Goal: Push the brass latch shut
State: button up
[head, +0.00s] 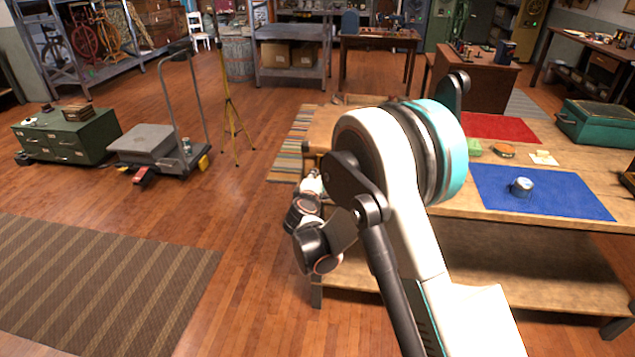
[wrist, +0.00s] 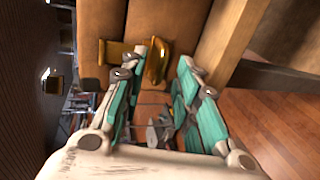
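The brass latch (wrist: 157,62) shows in the wrist view, with a rounded knob or lever beside a flat brass plate (wrist: 115,52). It sits on a brown panelled wooden front. My gripper (wrist: 168,66) has teal fingers set apart with nothing held between them. Its fingertips are close to the latch, and the left one overlaps it in the picture. I cannot tell whether they touch. In the head view the latch is hidden, and my arm reaches down past the near left end of the wooden workbench (head: 470,208).
On the workbench lie a blue mat (head: 570,197) with a small tin (head: 521,187), a red mat (head: 500,127) and a teal box (head: 597,122). A cart (head: 145,142), a green cabinet (head: 65,137) and a yellow tripod (head: 231,110) stand left.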

jog(key=d+v, duration=0.1)
jog(key=v, duration=1.1)
jog(key=shift+a, duration=0.5)
